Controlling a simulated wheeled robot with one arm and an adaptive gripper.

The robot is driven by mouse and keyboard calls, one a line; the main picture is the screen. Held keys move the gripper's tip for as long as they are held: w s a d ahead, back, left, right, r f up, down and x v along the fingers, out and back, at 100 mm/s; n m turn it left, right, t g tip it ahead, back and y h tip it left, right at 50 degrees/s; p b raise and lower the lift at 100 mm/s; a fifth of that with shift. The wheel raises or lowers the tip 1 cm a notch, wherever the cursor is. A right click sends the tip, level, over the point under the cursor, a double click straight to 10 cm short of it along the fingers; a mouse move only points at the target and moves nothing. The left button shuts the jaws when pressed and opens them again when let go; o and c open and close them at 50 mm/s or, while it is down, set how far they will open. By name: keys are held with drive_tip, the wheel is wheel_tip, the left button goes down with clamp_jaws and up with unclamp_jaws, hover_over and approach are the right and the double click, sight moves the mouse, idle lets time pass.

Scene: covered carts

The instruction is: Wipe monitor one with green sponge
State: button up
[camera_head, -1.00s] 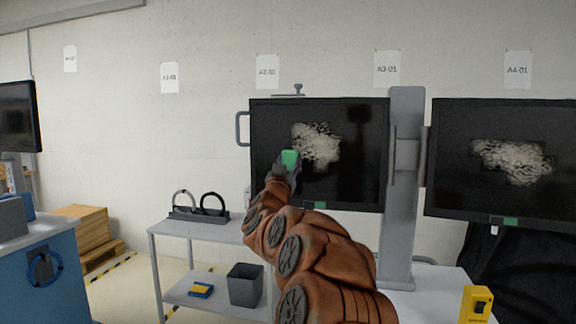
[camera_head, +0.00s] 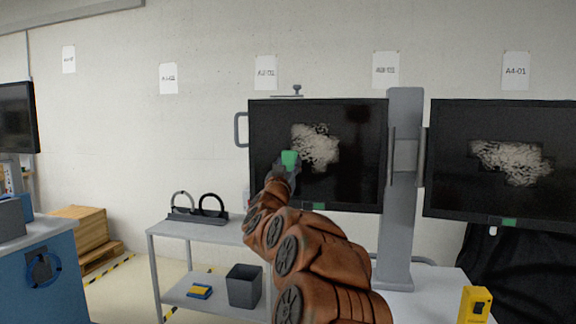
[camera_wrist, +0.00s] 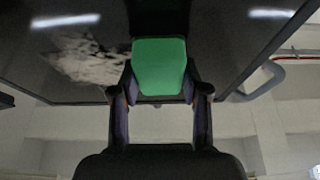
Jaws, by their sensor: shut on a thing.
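My gripper (camera_head: 286,168) is shut on a green sponge (camera_head: 290,158). The sponge also shows between both fingers in the wrist view (camera_wrist: 158,66), close to the dark screen, where its reflection shows above it. I cannot tell whether it touches the screen. The middle monitor (camera_head: 345,175) has a pale smeared patch (camera_head: 316,146), and the sponge is at that patch's lower left edge in the head view. A second monitor (camera_head: 460,190) on the right has a similar pale patch (camera_head: 510,161). My arm hides the lower left of the middle monitor.
A grey post (camera_head: 400,240) stands between the two monitors. A grey shelf cart (camera_head: 185,230) at left bears a black rack (camera_head: 200,216), with a bin (camera_head: 244,286) and a blue-yellow sponge (camera_head: 200,291) below. A yellow device (camera_head: 474,304) stands at lower right.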

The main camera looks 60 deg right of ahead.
drive_tip(key=shift+w+d, duration=0.25)
drive_tip(key=shift+d, duration=0.3)
drive_tip(key=shift+s, duration=0.1)
